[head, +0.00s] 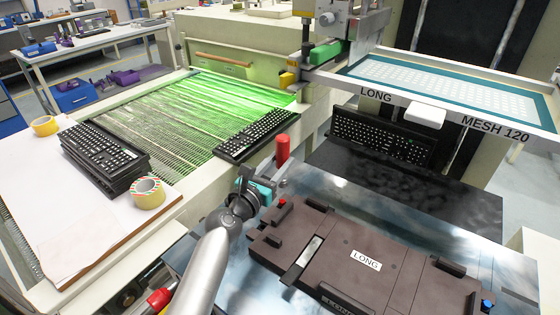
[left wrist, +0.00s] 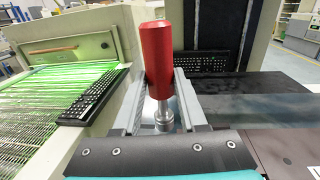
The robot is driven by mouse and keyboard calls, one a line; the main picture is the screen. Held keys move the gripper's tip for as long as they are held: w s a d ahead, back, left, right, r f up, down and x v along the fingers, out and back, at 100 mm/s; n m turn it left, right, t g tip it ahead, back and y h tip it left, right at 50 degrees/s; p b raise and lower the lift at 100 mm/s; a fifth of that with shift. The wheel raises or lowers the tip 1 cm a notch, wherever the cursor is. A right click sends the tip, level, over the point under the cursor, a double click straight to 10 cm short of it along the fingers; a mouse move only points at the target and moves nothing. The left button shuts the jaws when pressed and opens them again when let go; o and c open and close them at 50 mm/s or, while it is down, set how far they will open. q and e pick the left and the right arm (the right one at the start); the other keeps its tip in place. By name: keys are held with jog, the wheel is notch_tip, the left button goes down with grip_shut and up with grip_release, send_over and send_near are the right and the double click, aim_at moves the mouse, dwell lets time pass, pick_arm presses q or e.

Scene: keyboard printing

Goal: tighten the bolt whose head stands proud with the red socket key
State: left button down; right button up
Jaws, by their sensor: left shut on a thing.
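The red socket key (head: 283,148) stands about upright in my left gripper (head: 272,182), by the left corner of the brown fixture plate (head: 400,262) marked LONG. In the left wrist view the red handle (left wrist: 156,55) rises above the two fingers of the gripper (left wrist: 161,103), which are shut on its metal shaft (left wrist: 160,107). What lies under the key's lower end is hidden. A small red part (head: 282,202) and a blue one (head: 487,305) show on the plate's corners. I cannot pick out a bolt head standing proud. My right gripper is not in view.
Behind the plate stand a black platen (head: 400,185), an upright keyboard (head: 382,137) and a screen frame (head: 450,90). A keyboard (head: 255,135) lies on the green-lit conveyor. Stacked keyboards (head: 105,155) and tape rolls (head: 148,192) are on the left table.

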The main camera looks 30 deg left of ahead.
aim_at(280, 185)
pick_arm(q)
jog(key=shift+f+b, duration=2.2)
jog(key=shift+f, duration=0.35)
jog(key=shift+r, duration=0.1)
jog(key=shift+f, duration=0.6)
jog(key=shift+f+b, duration=0.75)
jog(key=shift+b, duration=0.15)
jog(key=shift+c, duration=1.9)
grip_release()
jog(key=shift+s, duration=2.55)
